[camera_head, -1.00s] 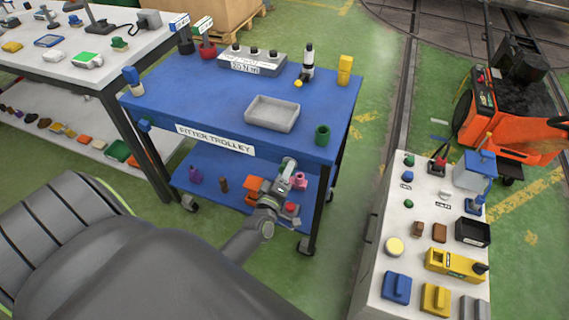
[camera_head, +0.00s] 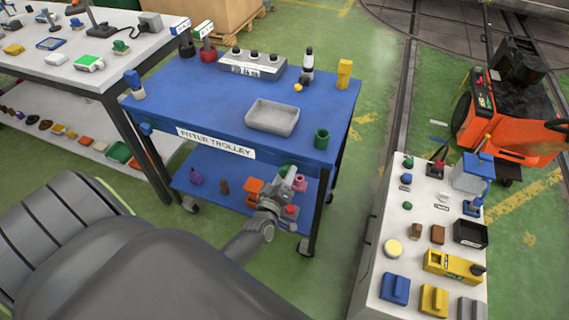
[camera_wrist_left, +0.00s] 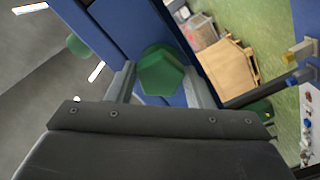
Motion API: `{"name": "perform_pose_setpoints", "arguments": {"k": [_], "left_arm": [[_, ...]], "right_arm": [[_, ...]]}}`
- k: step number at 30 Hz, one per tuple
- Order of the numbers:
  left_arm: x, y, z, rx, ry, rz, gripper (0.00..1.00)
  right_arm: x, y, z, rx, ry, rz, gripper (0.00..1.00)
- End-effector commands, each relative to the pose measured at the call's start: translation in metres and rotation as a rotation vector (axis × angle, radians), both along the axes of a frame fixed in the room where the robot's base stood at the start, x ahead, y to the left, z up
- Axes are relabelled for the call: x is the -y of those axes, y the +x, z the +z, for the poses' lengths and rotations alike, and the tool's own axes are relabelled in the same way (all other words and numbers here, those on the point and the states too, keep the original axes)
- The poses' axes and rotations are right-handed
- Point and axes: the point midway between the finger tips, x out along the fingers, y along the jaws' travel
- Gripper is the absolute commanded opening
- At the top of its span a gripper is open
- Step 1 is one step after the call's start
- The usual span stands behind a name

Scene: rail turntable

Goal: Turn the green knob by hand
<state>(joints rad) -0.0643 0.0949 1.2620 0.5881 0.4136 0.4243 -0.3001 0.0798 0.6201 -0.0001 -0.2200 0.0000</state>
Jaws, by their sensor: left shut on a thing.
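The green knob (camera_wrist_left: 163,70) is a faceted piece in the middle of the left wrist view, against a blue surface of the trolley. My left gripper (camera_wrist_left: 160,85) is shut on it, with one finger on each side. In the head view my left gripper (camera_head: 287,181) is low at the trolley's front right, below the tabletop edge. A bit of green (camera_head: 287,170) shows at its fingertips there; most of the knob is hidden by the gripper. My right gripper is in neither view.
The blue fitter trolley (camera_head: 220,100) holds a grey tray (camera_head: 272,117) and a dark green cup (camera_head: 321,138). Its lower shelf carries several small items close to my gripper. A control console (camera_head: 375,240) stands to the right. Green floor is clear between them.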

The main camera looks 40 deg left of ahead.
Motion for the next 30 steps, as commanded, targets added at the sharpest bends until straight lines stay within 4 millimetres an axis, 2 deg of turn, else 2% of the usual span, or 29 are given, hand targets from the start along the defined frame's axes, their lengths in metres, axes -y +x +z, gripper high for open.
{"name": "perform_pose_setpoints", "arguments": {"k": [1, 2, 6, 14, 19, 23, 30], "left_arm": [[0.0, -0.001, -0.002, -0.004, -0.002, 0.0, 0.24], [0.0, -0.001, -0.002, -0.004, -0.002, 0.0, 0.49], [0.0, -0.001, -0.001, -0.003, -0.002, 0.0, 0.68], [0.0, 0.0, 0.0, -0.001, -0.001, 0.0, 0.69], [0.002, -0.009, -0.001, -0.001, -0.002, 0.0, 0.69], [0.007, -0.029, -0.003, -0.003, -0.003, 0.0, 0.69], [0.018, -0.076, -0.004, -0.003, -0.003, 0.002, 0.69]], "right_arm": [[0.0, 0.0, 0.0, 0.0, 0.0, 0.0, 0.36], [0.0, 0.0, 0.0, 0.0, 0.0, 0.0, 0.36], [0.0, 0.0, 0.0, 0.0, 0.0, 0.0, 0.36], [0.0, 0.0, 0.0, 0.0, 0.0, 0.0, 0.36], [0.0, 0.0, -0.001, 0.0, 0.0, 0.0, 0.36], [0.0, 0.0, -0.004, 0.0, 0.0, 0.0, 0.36], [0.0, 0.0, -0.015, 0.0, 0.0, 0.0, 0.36]]}}
